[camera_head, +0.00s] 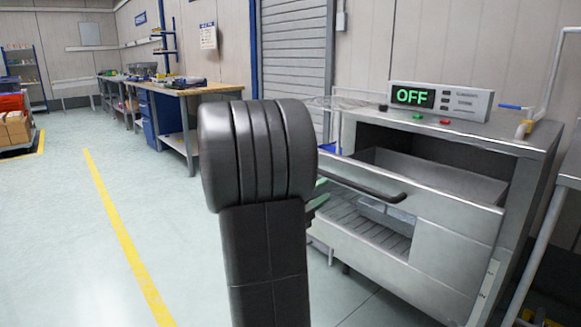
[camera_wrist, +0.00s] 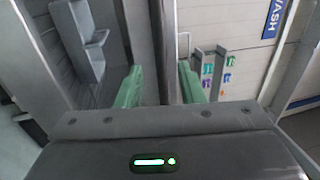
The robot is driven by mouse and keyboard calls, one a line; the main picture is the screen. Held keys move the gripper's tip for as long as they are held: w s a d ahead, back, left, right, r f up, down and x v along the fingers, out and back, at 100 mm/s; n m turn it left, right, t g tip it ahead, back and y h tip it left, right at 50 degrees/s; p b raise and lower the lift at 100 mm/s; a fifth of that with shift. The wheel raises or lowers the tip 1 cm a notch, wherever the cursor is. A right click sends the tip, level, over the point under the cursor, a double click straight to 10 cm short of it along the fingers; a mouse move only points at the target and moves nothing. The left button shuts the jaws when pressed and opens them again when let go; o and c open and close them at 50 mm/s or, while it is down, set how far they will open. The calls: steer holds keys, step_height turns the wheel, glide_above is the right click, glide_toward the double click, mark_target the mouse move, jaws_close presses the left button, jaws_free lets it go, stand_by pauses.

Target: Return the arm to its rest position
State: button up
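My dark arm stands upright in the middle of the head view and hides most of my gripper. Only green finger parts of my gripper (camera_head: 318,196) show at the arm's right edge, in front of the steel machine's pulled-out drawer (camera_head: 455,240). In the wrist view the two green fingers of my gripper (camera_wrist: 160,84) stand apart. A dark bar (camera_wrist: 160,45) runs between them in the picture. I cannot tell whether the fingers touch it. I see nothing held.
The steel machine (camera_head: 545,140) carries a box with a green OFF display (camera_head: 413,96). A dark handle (camera_head: 360,188) crosses the drawer front. A wooden-topped workbench (camera_head: 205,89) stands behind left. The floor (camera_head: 60,240) at left is clear, with a yellow line (camera_head: 125,240).

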mark_target(337, 180)
steer(key=b+x, duration=0.1)
steer(key=x, duration=0.7)
steer(key=shift+r, duration=0.15)
